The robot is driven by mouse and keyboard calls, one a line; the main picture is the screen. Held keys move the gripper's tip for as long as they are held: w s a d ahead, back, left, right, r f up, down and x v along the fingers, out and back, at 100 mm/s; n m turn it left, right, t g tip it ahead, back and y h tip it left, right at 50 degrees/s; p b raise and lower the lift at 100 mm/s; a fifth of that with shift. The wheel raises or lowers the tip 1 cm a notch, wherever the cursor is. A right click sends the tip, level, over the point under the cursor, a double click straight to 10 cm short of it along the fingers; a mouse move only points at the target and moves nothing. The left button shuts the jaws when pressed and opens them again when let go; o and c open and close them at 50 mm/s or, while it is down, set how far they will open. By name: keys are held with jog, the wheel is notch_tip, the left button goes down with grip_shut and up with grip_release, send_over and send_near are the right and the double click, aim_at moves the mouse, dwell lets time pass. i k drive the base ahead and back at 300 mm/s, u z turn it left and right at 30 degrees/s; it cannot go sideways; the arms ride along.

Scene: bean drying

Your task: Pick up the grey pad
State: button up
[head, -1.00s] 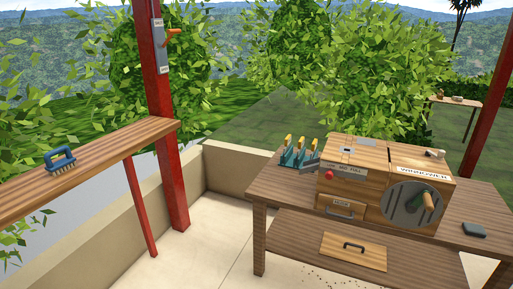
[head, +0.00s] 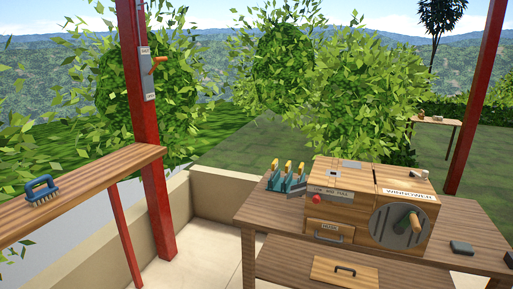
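A dark grey pad (head: 461,247) lies flat on the right part of the wooden table top (head: 478,226), to the right of the wooden winnower box (head: 345,200). Nothing touches it from above. My gripper does not show in the head view.
The winnower has a round grey disc with a crank handle (head: 411,222) facing me. Green-and-yellow tools (head: 286,178) stand at the table's left. A lower shelf holds a board with a handle (head: 344,270). A blue brush (head: 41,188) rests on a left ledge beside a red post (head: 140,130).

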aim_at(465, 248)
jog(key=z, duration=4.3)
jog(key=i, duration=0.1)
jog(key=u, duration=2.8)
